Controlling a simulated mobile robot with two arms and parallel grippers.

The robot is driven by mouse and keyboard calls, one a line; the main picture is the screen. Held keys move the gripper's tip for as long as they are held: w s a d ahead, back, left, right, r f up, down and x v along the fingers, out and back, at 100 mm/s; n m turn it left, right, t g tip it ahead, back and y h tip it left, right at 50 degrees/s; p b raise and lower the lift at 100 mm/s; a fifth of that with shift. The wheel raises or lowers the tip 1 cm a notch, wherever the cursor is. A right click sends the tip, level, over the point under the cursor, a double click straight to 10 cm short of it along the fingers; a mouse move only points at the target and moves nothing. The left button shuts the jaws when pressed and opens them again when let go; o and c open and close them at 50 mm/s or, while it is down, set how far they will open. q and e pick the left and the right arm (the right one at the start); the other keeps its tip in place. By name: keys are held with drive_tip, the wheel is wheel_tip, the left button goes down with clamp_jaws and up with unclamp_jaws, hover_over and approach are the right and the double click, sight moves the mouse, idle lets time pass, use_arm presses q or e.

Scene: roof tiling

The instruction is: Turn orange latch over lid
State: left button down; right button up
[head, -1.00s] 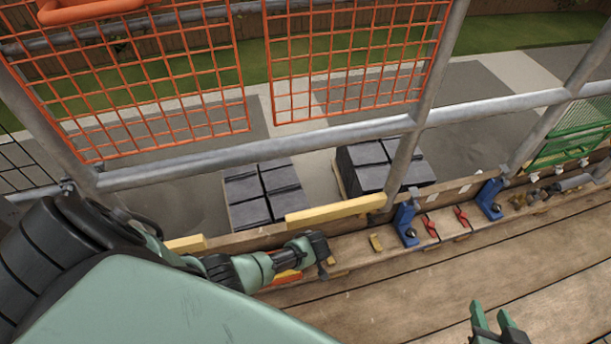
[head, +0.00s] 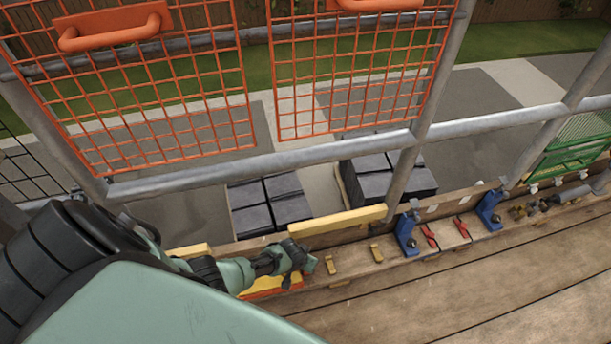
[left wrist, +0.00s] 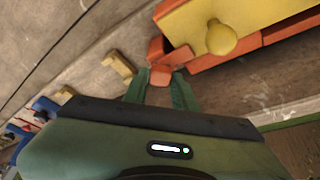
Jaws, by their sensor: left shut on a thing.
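The yellow lid (left wrist: 255,22) with its round yellow knob (left wrist: 220,38) sits on the orange box (left wrist: 282,30) in the left wrist view. The orange latch (left wrist: 161,75) is at the near left corner of the box, beside the lid's edge. My left gripper (left wrist: 160,88) is shut on the latch; its green fingers stand on either side of it. In the head view my left gripper (head: 302,262) is at the right end of the orange and yellow box (head: 272,286), largely hidden by my arm. My right gripper is out of view.
Small yellow blocks (head: 331,265) sit on the plank right of the box. Blue brackets (head: 407,236) and red parts (head: 430,237) are farther right. Orange mesh panels (head: 150,90) and grey rails (head: 290,158) stand behind. The deck (head: 480,290) in front is clear.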

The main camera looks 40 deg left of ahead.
use_arm(q)
drive_tip(key=shift+s+d+f+m, duration=0.1)
drive_tip(key=shift+s+f+m, duration=0.1)
drive_tip(key=shift+m, duration=0.2)
drive_tip(key=c, duration=1.1)
unclamp_jaws()
drive_tip(key=shift+c, duration=0.2)
drive_tip(key=shift+w+r, duration=0.1)
drive_tip(key=shift+r+p, duration=0.45)
drive_tip(key=shift+r, duration=0.05)
drive_tip(key=p+v, duration=0.2)
drive_tip(key=shift+r, duration=0.25)
drive_tip(key=shift+s+p+v, duration=0.25)
drive_tip(key=shift+p+v, duration=1.1)
drive_tip(key=shift+v, duration=0.85)
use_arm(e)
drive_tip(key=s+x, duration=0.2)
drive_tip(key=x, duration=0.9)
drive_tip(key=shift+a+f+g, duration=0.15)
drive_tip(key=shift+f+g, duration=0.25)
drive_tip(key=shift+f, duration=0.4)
